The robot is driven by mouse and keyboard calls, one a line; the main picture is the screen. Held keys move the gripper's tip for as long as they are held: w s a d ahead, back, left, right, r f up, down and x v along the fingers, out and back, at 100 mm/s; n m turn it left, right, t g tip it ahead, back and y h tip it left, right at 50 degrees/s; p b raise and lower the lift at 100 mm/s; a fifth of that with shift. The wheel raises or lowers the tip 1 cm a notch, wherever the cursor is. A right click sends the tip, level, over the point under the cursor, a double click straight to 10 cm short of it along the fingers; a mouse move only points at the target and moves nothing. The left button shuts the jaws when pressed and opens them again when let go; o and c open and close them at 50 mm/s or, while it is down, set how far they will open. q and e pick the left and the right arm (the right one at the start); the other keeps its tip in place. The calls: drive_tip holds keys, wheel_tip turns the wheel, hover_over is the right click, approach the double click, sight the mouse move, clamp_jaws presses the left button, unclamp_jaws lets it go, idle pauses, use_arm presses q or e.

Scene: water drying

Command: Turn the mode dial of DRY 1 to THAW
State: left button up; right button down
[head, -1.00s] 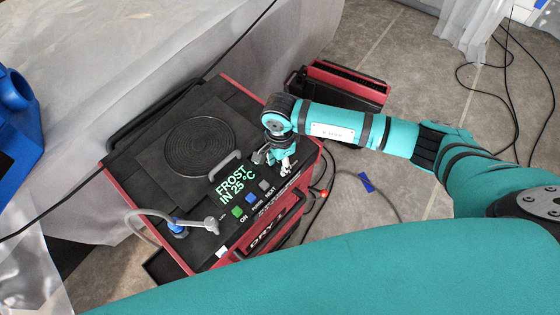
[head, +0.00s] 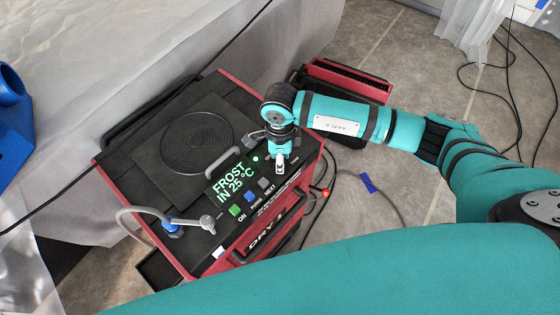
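The DRY 1 machine (head: 263,238) is a red and black box in the middle of the head view. Its display (head: 230,182) reads "FROST IN 25 °C" in green. My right gripper (head: 280,164) points down at the panel's right end, right of the display and above the grey NEXT button. Its fingers are at the panel, close together and small; I cannot tell whether they grip anything. The mode dial is not clearly visible, and the gripper covers that part of the panel. My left gripper is out of view.
The top has a round ribbed plate (head: 197,143) and a grey handle (head: 222,163). Green (head: 235,210), blue (head: 249,196) and grey (head: 264,183) buttons line the panel. A hose fitting (head: 190,222) stands at the left. Another red and black box (head: 345,82) stands behind.

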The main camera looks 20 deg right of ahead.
drive_tip(key=m+b, duration=0.2)
drive_tip(key=m, duration=0.2)
drive_tip(key=shift+m, duration=0.4)
drive_tip(key=m+b, duration=0.2)
drive_tip(key=m, duration=0.2)
drive_tip(key=m+b, duration=0.1)
drive_tip(key=m, duration=0.4)
drive_tip(key=shift+b, duration=0.35)
drive_tip(key=shift+r+m+b, duration=0.1)
drive_tip(key=shift+m+b, duration=0.25)
drive_tip(key=shift+m, duration=1.75)
drive_tip(key=shift+w, duration=0.1)
drive_tip(key=c, duration=0.9)
unclamp_jaws()
drive_tip(key=shift+c, duration=0.2)
